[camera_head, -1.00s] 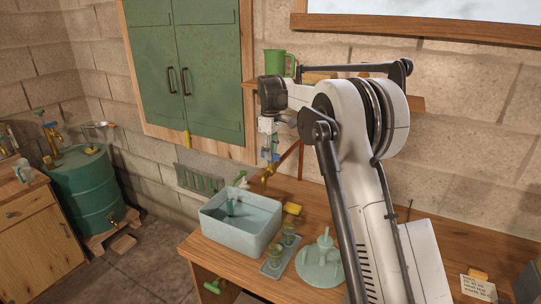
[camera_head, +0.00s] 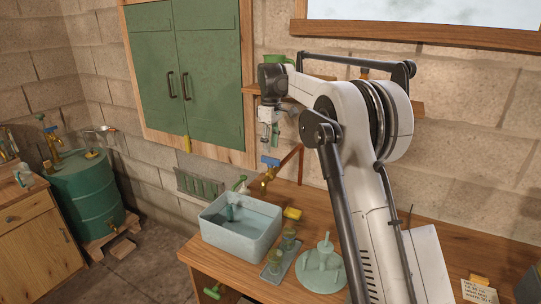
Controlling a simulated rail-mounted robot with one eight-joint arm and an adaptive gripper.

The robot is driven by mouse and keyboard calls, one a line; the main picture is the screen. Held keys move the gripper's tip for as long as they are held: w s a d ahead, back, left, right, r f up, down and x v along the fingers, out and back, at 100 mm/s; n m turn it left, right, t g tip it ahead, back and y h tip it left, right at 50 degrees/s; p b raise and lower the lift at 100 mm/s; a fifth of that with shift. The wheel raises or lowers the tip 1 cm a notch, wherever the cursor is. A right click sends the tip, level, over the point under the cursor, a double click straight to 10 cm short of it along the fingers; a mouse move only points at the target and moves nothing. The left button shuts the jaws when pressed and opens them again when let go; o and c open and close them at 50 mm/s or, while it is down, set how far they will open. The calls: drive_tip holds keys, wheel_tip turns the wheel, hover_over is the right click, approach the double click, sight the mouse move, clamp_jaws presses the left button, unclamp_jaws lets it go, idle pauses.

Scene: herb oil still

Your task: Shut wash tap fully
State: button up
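The wash tap (camera_head: 267,180) is a brass tap on the wall side, above the back right corner of the pale basin. Its blue handle (camera_head: 270,161) sits on top and shows as a short crosswise bar. My gripper (camera_head: 269,147) points down just above the handle, with a small gap between them. It holds nothing that I can see. The fingers are too small in this view to tell how far apart they are.
The pale blue basin (camera_head: 213,239) stands on the wooden bench, with a yellow block (camera_head: 292,213) to its right. A tray (camera_head: 269,269) with green jars and a round green lid (camera_head: 318,275) are in front.

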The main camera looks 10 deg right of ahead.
sight(271, 158)
wheel_tip(271, 158, up, 7)
idle(0.3)
drive_tip(key=shift+f, duration=0.15)
idle(0.3)
